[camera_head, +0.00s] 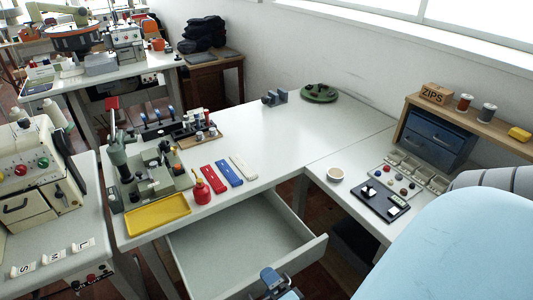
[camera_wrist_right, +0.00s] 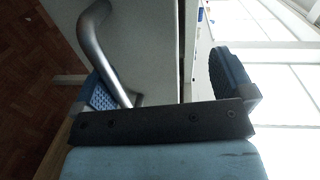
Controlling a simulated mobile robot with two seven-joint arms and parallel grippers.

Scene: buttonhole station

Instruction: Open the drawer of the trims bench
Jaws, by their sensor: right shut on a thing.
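The trims bench (camera_head: 265,130) is a white table running across the head view. Its drawer (camera_head: 245,230) is pulled well out at the front, and its pale inside looks empty. My right gripper (camera_head: 272,278) is at the drawer's front, at the bottom of the head view. The handle is hidden in the head view. My left gripper is in neither view.
Another white table with a machine stands at left.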

